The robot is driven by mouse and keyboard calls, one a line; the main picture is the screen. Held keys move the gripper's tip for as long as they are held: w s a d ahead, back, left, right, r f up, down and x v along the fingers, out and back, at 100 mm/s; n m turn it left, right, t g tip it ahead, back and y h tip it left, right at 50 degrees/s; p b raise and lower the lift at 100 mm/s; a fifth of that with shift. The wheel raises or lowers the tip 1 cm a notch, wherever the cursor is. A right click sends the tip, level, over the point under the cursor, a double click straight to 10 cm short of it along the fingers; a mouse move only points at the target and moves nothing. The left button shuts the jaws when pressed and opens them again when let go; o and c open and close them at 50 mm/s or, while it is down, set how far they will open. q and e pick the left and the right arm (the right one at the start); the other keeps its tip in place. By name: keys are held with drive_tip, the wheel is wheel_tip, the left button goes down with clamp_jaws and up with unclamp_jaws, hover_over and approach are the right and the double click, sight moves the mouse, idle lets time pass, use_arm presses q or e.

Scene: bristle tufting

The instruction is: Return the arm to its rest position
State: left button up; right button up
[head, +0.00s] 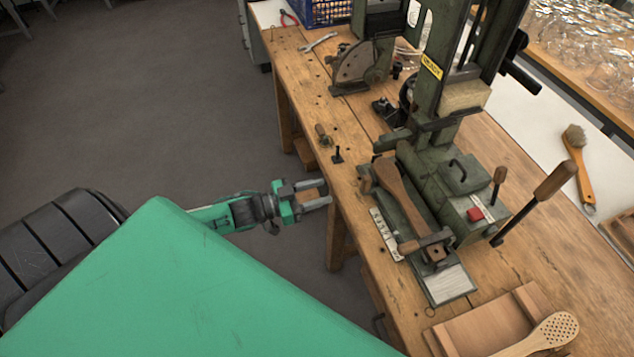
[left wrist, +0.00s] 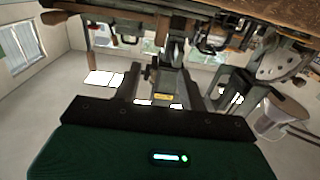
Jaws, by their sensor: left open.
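My left gripper (head: 318,194) is green and grey and sits left of the workbench's near edge in the head view. Its two fingers are apart and point right, toward the bench, with nothing visible held between them. In the left wrist view the dark gripper fingers (left wrist: 165,98) reach forward from the green wrist housing, and the space between them looks empty. The underside and edge of the bench show along the top of that view. My right gripper is not in view.
The wooden workbench (head: 320,105) carries a green tufting machine (head: 440,150) with a wooden brush blank (head: 400,195) clamped at its front. A wooden tray (head: 480,325) with a perforated paddle (head: 552,332) lies at the near end. Grey floor (head: 150,90) is clear at left.

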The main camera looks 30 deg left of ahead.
use_arm(q)
drive_tip(key=s+a+f+n+g+y, duration=0.1)
drive_tip(key=s+a+f+n+y, duration=0.15)
drive_tip(key=f, duration=0.75)
drive_tip(key=s+a+f+n+g+y, duration=0.1)
drive_tip(key=s+a+f+y, duration=0.25)
drive_tip(key=f, duration=0.75)
drive_tip(key=s+a+f+n+g+y, duration=0.1)
drive_tip(key=s+a+f+g+y, duration=0.15)
drive_tip(key=f, duration=0.75)
drive_tip(key=s+d+f+g+y, duration=0.2)
drive_tip(key=s+d+f+g, duration=0.15)
drive_tip(key=s+f, duration=1)
drive_tip(key=s+d+f+g, duration=0.2)
drive_tip(key=s+d+f, duration=0.1)
drive_tip(key=s, duration=0.6)
drive_tip(key=s+d+f+g, duration=0.3)
drive_tip(key=s+d+f, duration=0.1)
drive_tip(key=s, duration=0.6)
drive_tip(key=shift+s+d+f+n, duration=0.15)
drive_tip(key=shift+d+n, duration=0.2)
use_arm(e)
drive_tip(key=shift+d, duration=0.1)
use_arm(q)
drive_tip(key=shift+y, duration=0.25)
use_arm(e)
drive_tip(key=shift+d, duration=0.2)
